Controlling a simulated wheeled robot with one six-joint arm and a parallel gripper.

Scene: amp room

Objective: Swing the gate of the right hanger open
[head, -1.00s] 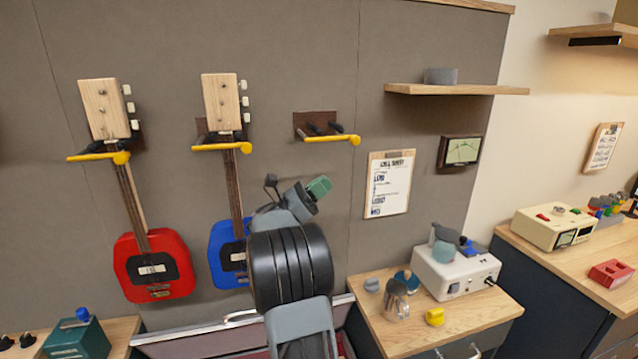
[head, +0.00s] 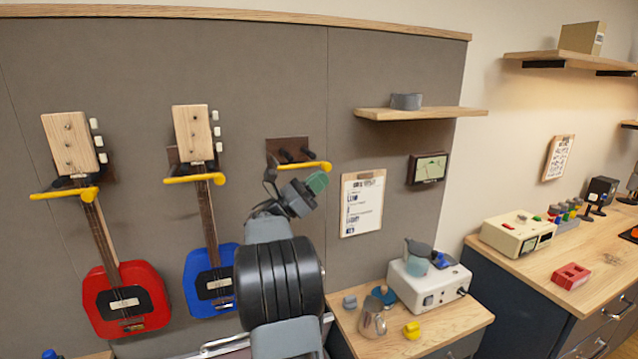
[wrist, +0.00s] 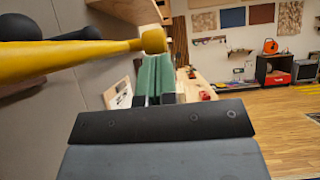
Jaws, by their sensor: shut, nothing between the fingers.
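The right hanger (head: 288,147) is a brown wall plate with dark prongs and holds no guitar. Its yellow gate (head: 300,166) lies across the front of the prongs, with a knob at its right end. In the wrist view the gate (wrist: 70,62) runs in from the left and its knob end stands close to my fingertips.
A red guitar (head: 125,300) and a blue guitar (head: 208,283) hang to the left behind their own yellow gates. A clipboard (head: 362,204) is on the wall at right, below a wooden shelf (head: 420,113). A cabinet top with a white box (head: 428,283) stands lower right.

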